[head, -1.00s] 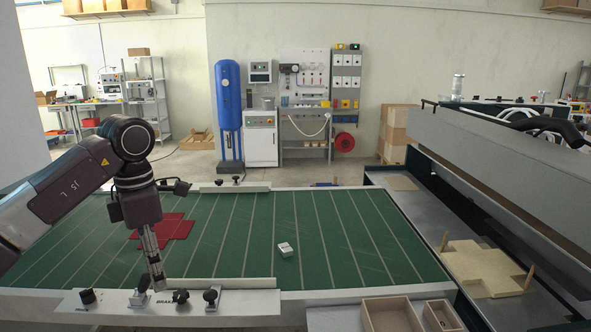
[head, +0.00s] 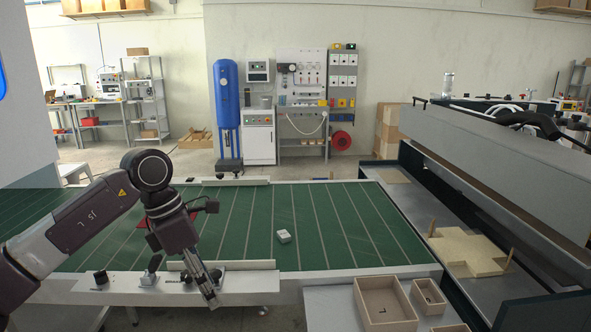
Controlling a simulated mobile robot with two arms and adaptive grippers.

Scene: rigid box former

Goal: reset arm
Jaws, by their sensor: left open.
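My left arm comes in from the left in the head view. My left gripper (head: 211,296) points down over the front edge of the green table, in front of the knobs on its rail. It is open, and nothing shows between its fingers. My right gripper is not in view.
The green conveyor table (head: 330,222) carries a small white box (head: 283,236) and a red flat piece (head: 152,239), mostly hidden behind my left arm. Front right are open wooden boxes (head: 386,305). A tan cardboard blank (head: 468,252) lies in the machine at right.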

